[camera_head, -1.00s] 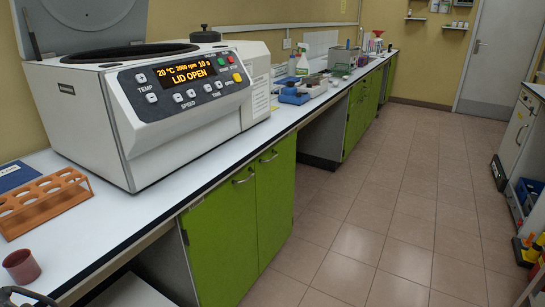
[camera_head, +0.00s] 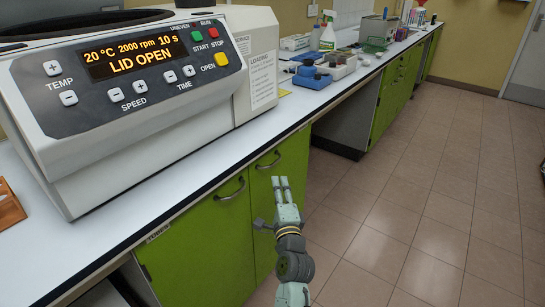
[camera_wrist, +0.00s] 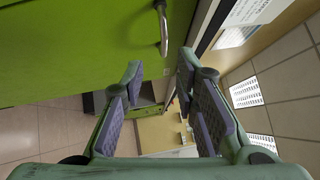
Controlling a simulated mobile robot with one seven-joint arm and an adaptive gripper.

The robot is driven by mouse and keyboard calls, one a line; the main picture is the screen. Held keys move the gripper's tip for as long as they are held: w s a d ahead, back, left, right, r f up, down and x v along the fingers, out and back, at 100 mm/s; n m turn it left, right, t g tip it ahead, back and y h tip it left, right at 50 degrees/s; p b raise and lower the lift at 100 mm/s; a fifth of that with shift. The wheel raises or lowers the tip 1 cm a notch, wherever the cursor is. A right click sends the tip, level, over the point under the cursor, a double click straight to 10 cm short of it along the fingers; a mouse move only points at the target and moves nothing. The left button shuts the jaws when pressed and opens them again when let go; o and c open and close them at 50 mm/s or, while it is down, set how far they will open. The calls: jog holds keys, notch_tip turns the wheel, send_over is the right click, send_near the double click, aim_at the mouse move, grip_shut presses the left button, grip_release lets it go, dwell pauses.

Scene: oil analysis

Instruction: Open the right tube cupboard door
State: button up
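The tube cupboard is green, under the white counter, with a left door (camera_head: 207,252) and a right door (camera_head: 278,188). Both look shut. The right door's metal bar handle (camera_head: 268,161) is near its top edge. My gripper (camera_head: 280,184) is in front of the right door, fingers pointing up in the head view, close below and right of that handle. In the wrist view my gripper (camera_wrist: 160,82) shows its two padded fingers apart with nothing between them. A metal handle (camera_wrist: 163,30) shows beyond the fingertips against a green door (camera_wrist: 75,50), not touched by them.
The left door has its own handle (camera_head: 231,189). A large centrifuge (camera_head: 130,85) with a "LID OPEN" display stands on the counter (camera_head: 215,155) above. The tiled floor (camera_head: 400,200) to the right is clear.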

aim_at(275, 163)
jog(key=p+x, duration=0.1)
jog(key=x, duration=0.4)
jog(key=p+x, duration=0.1)
jog(key=x, duration=0.4)
jog(key=shift+w+d+r, duration=0.1)
jog(key=shift+w+r, duration=0.2)
jog(key=shift+c, duration=0.5)
grip_shut()
